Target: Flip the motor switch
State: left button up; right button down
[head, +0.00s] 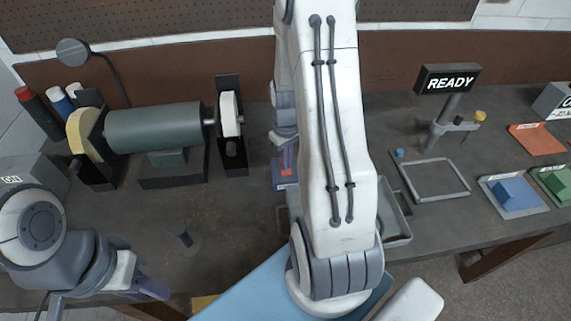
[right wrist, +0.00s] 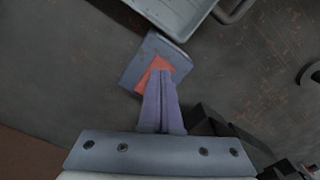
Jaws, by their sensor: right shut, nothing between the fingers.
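The motor switch is a small blue-grey box with an orange-red rocker. In the right wrist view the box (right wrist: 140,67) lies just beyond my fingers, and the rocker (right wrist: 155,67) shows at their tips. In the head view the switch box (head: 285,184) is partly hidden by my right arm. My right gripper (right wrist: 163,76) is shut and empty, its tips over the rocker; whether they touch it I cannot tell. The grey-green motor (head: 155,128) stands at the left on the bench. My left gripper (head: 155,290) is low at the left, apart from everything; its jaw opening is unclear.
A grey tray (head: 398,215) sits right of the switch, partly behind my arm. A READY sign (head: 448,79) stands at the back right. A grey square frame (head: 436,180) and coloured blocks on pads lie to the right. The bench before the motor is mostly clear.

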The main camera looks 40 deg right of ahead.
notch_tip(320, 180, up, 6)
jog(key=p, duration=0.5)
jog(key=shift+r, duration=0.25)
